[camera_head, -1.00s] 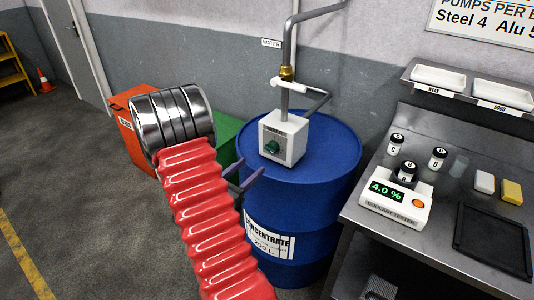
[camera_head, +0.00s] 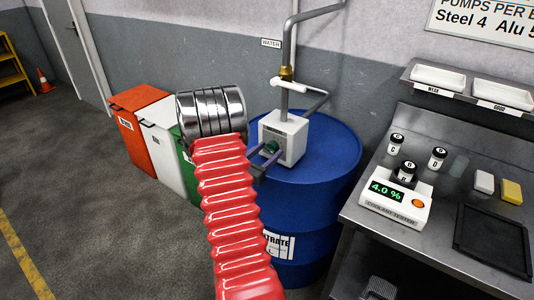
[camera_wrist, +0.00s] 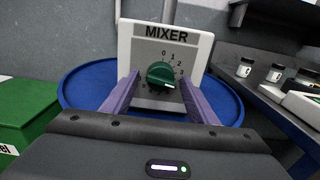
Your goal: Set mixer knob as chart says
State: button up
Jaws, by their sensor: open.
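The mixer (camera_head: 290,135) is a white box on the blue drum, with a green knob (camera_head: 271,147) on its grey face. In the wrist view the knob (camera_wrist: 160,74) sits in a dial; 0, 1 and 2 are legible, and other marks are too small or covered. A white mark on the knob points to the lower right. My gripper (camera_head: 265,157) is open, its purple fingers either side of the knob in the wrist view (camera_wrist: 160,80). I cannot tell whether they touch it. The wall chart (camera_head: 490,20), cut off, reads "PUMPS PER B", "Steel 4", "Alu 5".
The blue drum (camera_head: 335,190) stands under the mixer, with a water pipe (camera_head: 286,60) above. A coolant tester (camera_head: 395,205) reading 4.0 % and several small bottles stand on the steel bench (camera_head: 450,215) at the right. Red, white and green bins (camera_head: 160,140) stand left.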

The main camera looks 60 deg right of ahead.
jog(key=c, duration=0.9)
jog(key=shift+a, duration=0.2)
jog(key=shift+c, duration=0.8)
jog(key=shift+d, duration=0.1)
